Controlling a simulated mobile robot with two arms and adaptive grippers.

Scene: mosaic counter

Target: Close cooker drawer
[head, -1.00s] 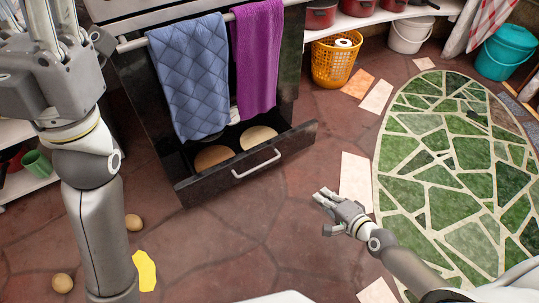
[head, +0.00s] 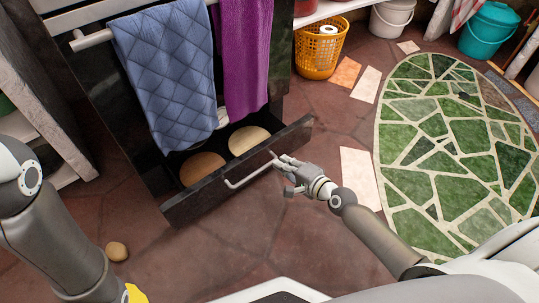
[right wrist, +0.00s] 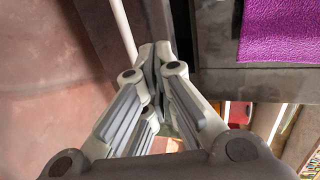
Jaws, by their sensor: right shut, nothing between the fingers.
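The cooker drawer (head: 196,205) is pulled out at the base of the dark cooker (head: 92,92). Two round boards or pans, one brown (head: 202,169) and one pale (head: 249,140), lie inside it. The drawer's light bar handle (head: 240,182) runs across its front. My right gripper (head: 282,174) is shut and empty, at the right end of the handle; I cannot tell if it touches. In the right wrist view its fingers (right wrist: 152,62) are closed together beside a pale bar (right wrist: 123,30). My left arm shows at the left, but its gripper is out of view.
A blue towel (head: 168,80) and a purple towel (head: 245,60) hang from the oven rail above the drawer. A potato-like item (head: 117,251) lies on the floor. An orange basket (head: 318,55) stands right of the cooker. The floor before the drawer is mostly clear.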

